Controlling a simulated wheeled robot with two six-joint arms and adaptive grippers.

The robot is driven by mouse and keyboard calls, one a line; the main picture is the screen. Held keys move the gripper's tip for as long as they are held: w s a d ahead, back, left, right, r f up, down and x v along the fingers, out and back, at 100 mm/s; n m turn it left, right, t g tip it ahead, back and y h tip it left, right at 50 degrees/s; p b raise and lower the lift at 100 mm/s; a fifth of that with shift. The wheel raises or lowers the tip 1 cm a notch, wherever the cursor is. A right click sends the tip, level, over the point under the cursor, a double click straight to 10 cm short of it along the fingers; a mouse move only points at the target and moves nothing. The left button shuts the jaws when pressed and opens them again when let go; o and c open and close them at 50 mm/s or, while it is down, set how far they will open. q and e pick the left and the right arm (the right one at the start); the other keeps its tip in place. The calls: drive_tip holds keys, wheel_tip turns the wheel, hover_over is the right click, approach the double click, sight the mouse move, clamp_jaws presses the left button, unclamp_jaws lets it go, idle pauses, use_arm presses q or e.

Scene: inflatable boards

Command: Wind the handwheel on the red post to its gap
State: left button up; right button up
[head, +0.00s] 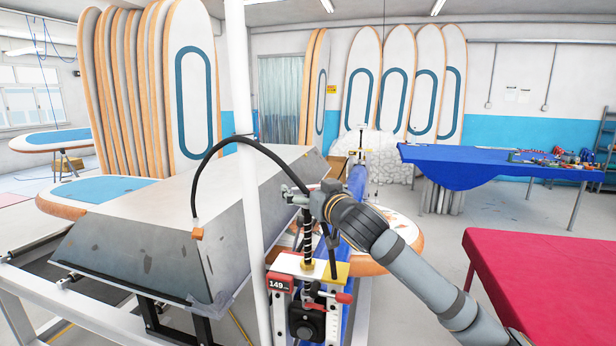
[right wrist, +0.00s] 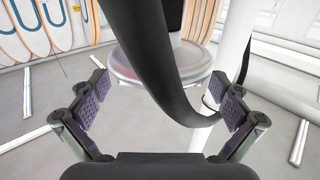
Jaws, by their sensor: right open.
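The red post (head: 282,264), with white panels and a display reading 149, stands at the lower middle of the head view. A dark threaded spindle (head: 308,238) rises from it to my right gripper. My right gripper (head: 294,196) is above the post, its jaws spread. In the right wrist view, a round disc with a pale, clear-looking rim (right wrist: 122,68), apparently the handwheel, lies beyond and between the open fingers. I see no grip on it. A black hose partly covers it there, and the gripper hides it in the head view. My left gripper is not in view.
A black hose (head: 232,138) arches from the grey slanted machine cover (head: 150,245) towards my right gripper. A white upright pole (head: 247,180) stands just left of the post. A blue-covered table (head: 450,160) and a red table (head: 560,260) are at right, with open floor between.

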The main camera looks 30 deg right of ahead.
drive_tip(key=shift+w+f, duration=0.15)
drive_tip(key=shift+w, duration=0.15)
drive_tip(key=shift+s, duration=0.2)
drive_tip(key=shift+c, duration=0.3)
drive_tip(key=shift+s, duration=0.1)
drive_tip(key=shift+c, duration=1.2)
drive_tip(key=c, duration=0.8)
drive_tip(key=shift+a+r+m+h+p, duration=0.1)
drive_tip(key=shift+r+m+h+p, duration=0.2)
drive_tip(key=shift+m+h+p, duration=0.6)
drive_tip(key=shift+f+m+g+h+p, duration=0.1)
drive_tip(key=shift+m+g+h+p, duration=0.35)
drive_tip(key=shift+h, duration=0.75)
drive_tip(key=shift+f+m+g+h, duration=0.1)
drive_tip(key=shift+m+g+h, duration=0.55)
drive_tip(key=shift+m+h, duration=0.3)
drive_tip(key=shift+m+g+h+b, duration=0.6)
drive_tip(key=shift+h+b, duration=0.05)
drive_tip(key=shift+h, duration=0.3)
drive_tip(key=shift+m+g+h+b, duration=0.85)
drive_tip(key=shift+m+g+h, duration=0.25)
drive_tip(key=shift+g+h, duration=0.25)
